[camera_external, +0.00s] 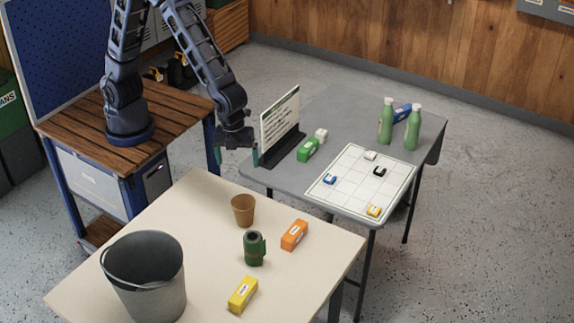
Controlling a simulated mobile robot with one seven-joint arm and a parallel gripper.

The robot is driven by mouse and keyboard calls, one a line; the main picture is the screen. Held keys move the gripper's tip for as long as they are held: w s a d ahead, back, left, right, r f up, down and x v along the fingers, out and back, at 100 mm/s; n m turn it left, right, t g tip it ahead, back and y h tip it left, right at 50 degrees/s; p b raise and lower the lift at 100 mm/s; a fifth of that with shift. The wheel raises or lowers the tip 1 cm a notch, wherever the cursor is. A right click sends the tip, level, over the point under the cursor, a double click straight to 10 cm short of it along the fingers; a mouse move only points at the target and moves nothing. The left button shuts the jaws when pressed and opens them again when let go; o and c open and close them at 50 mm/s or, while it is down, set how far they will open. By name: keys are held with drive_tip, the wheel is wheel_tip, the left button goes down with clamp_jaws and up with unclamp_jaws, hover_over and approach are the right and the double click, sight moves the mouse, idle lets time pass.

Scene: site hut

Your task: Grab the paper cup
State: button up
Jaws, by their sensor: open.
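The paper cup (243,211) is brown and stands upright near the back edge of the cream table, its open rim facing up. My gripper (236,158) hangs from the arm above and behind the cup, close to the gap between the cream table and the grey table. Its fingers are apart with nothing between them. The gripper does not touch the cup. The cup is fully visible.
On the cream table (205,204), a metal bucket (148,280), a green canister (254,248), an orange box (294,235) and a yellow box (243,294) stand near the cup. A sign (279,124) stands on the grey table (322,110) beside my gripper. Green bottles (386,122) stand farther back.

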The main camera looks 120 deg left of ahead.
drive_tip(key=w+d+f+m, duration=0.2)
drive_tip(key=w+f, duration=0.1)
drive_tip(key=f, duration=0.5)
approach(244, 207)
drive_tip(key=shift+g, duration=0.3)
drive_tip(key=w+d+f, duration=0.2)
drive_tip(key=w, duration=0.1)
drive_tip(key=shift+d, duration=0.2)
drive_tip(key=shift+s+f, duration=0.2)
drive_tip(key=shift+f, duration=1.15)
drive_tip(key=shift+s+f, duration=0.2)
drive_tip(key=shift+f, duration=1.15)
drive_tip(key=c, duration=1)
